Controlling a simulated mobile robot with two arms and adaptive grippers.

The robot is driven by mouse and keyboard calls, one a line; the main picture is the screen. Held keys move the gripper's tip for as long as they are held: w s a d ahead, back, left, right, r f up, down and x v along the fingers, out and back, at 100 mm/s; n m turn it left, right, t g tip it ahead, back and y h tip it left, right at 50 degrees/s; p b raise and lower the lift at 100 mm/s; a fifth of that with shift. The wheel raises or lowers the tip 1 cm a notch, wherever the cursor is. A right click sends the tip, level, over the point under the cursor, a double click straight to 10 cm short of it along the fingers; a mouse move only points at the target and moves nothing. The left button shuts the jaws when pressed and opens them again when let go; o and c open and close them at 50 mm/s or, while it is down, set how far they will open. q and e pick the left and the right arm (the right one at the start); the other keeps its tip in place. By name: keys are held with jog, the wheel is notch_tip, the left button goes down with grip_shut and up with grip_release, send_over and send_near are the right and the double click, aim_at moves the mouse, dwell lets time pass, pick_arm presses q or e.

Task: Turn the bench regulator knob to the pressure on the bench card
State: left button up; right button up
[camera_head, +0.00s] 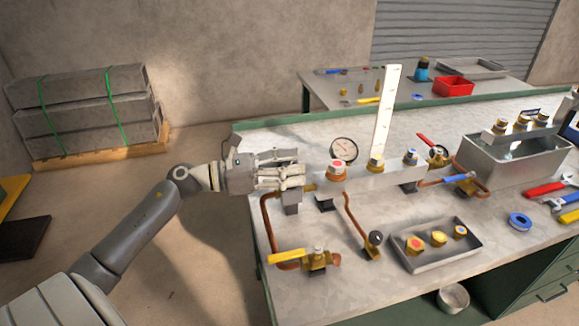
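A grey manifold bar (352,183) on the bench carries a red-topped knob (336,166), a yellow-topped knob (375,161) and a blue-topped knob (410,156). A round white gauge (344,149) stands behind it; its reading is too small to tell. A black knob (375,238) sits at the end of a copper pipe. I cannot tell which knob is the regulator's. A tall white strip (387,108) stands behind the bar; I cannot tell whether it is the bench card. My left gripper (300,170) is left of the red-topped knob, apart from it. Its finger opening is unclear.
A yellow-handled valve (287,256) and a tray of capped fittings (443,262) are at the front. A metal bin (520,161), blue tape (520,221) and tools (551,187) are right. A second table (318,93) stands behind.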

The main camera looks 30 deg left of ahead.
dwell(0.3)
pick_arm(q)
jog(key=v, duration=1.2)
